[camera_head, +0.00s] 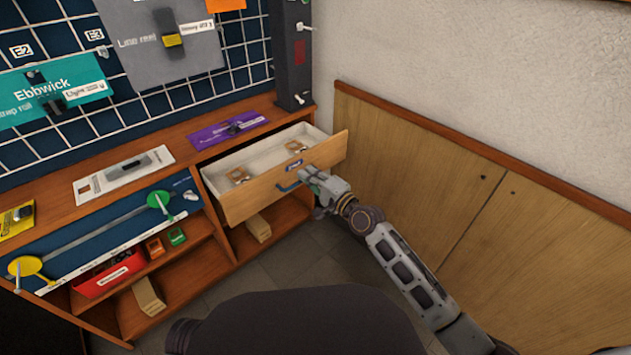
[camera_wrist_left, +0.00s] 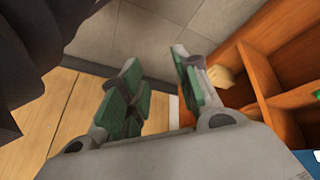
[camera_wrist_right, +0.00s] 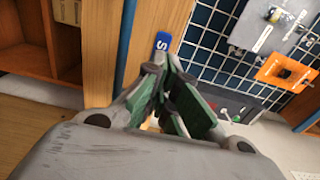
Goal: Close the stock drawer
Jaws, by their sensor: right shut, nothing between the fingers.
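The stock drawer (camera_head: 258,198) stands pulled out of the wooden bench. Its light interior shows small brown items. Its front carries a blue handle (camera_head: 287,187) and a small blue label (camera_head: 294,165); the handle (camera_wrist_right: 126,45) and label (camera_wrist_right: 161,41) also show in the right wrist view. My right gripper (camera_head: 308,178) is shut and empty at the right part of the drawer front, beside the handle. Whether it touches the front is unclear. My left gripper (camera_wrist_left: 158,88) shows only in its own wrist view, open and empty, with floor and bench shelves beyond it.
A wood-panelled wall (camera_head: 430,180) runs close along the right. Below the drawer is an open shelf with a tan block (camera_head: 258,228). A red bin (camera_head: 110,274) sits on the left shelf. Grey floor (camera_head: 335,262) is clear before the drawer.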

